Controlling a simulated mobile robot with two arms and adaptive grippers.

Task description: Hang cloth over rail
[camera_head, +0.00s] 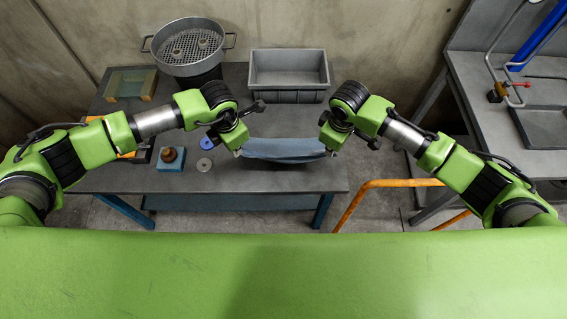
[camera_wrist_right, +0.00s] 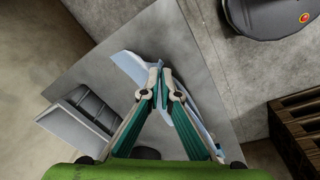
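A blue-grey cloth (camera_head: 285,149) spans between my two grippers above the front part of the grey table, sagging slightly in the middle. My left gripper (camera_head: 239,151) is at its left end and appears shut on it; its fingertips are small in the head view. My right gripper (camera_head: 331,151) is at its right end. In the right wrist view the right fingertips (camera_wrist_right: 160,70) meet on the cloth (camera_wrist_right: 130,68), which shows on both sides of them. An orange rail (camera_head: 397,183) stands to the right of the table, apart from the cloth.
The grey table (camera_head: 300,178) carries a grey bin (camera_head: 289,70), a metal strainer pot (camera_head: 188,47), a wooden-sided tray (camera_head: 131,84) and a blue block with a brown knob (camera_head: 170,158). Another workbench (camera_head: 490,120) stands at right. Floor shows between table and rail.

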